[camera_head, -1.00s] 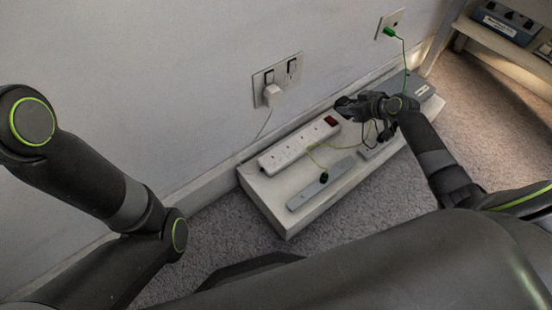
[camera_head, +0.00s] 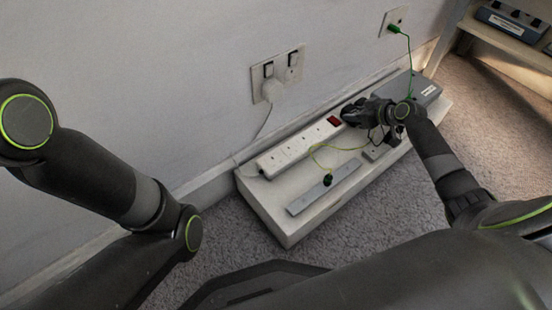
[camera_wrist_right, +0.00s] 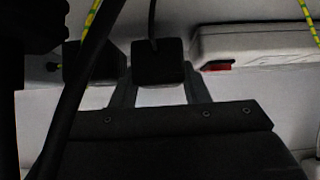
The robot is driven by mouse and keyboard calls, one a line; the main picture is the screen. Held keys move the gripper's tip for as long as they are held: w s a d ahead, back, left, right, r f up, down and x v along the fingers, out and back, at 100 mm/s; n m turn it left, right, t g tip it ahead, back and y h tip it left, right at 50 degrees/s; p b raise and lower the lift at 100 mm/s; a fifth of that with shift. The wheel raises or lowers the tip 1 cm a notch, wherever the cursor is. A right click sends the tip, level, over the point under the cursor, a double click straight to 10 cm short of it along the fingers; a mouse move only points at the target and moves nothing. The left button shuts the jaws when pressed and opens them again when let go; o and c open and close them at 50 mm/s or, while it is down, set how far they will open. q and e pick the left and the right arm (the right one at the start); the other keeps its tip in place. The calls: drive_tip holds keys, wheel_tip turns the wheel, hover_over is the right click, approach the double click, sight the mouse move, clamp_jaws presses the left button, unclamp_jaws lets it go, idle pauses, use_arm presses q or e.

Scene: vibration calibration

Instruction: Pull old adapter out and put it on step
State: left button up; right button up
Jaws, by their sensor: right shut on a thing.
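My right gripper (camera_head: 350,113) is low over the white step (camera_head: 270,205), by the red-switch end of the white power strip (camera_head: 298,147). In the right wrist view, its two fingers (camera_wrist_right: 160,95) are shut on a black block-shaped adapter (camera_wrist_right: 158,62) with a dark cable rising from it. In the head view the gripper hides this adapter. A second black block (camera_wrist_right: 88,62) is left of it in the wrist view. The power strip's red switch end (camera_wrist_right: 250,48) shows at right there. My left gripper is out of view; only its arm shows.
A double wall socket (camera_head: 278,74) holds a white plug. A green plug (camera_head: 393,29) sits in another wall socket, its green cable running down to a grey box (camera_head: 412,88) on the step. A grey bar (camera_head: 324,187) lies along the step's front. A shelf (camera_head: 490,40) stands at right.

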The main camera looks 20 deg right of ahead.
drive_tip(key=shift+f+b, duration=0.35)
idle(0.4)
drive_tip(key=o, duration=0.9)
drive_tip(key=shift+o, duration=0.7)
drive_tip(key=shift+s, duration=0.1)
drive_tip(key=shift+p+v, duration=1.2)
drive_tip(key=shift+s+r+p, duration=0.3)
drive_tip(key=shift+s+r, duration=0.05)
drive_tip(key=shift+r, duration=0.05)
drive_tip(key=shift+p+v, duration=0.5)
drive_tip(key=shift+v, duration=0.25)
drive_tip(key=shift+d+f, duration=0.1)
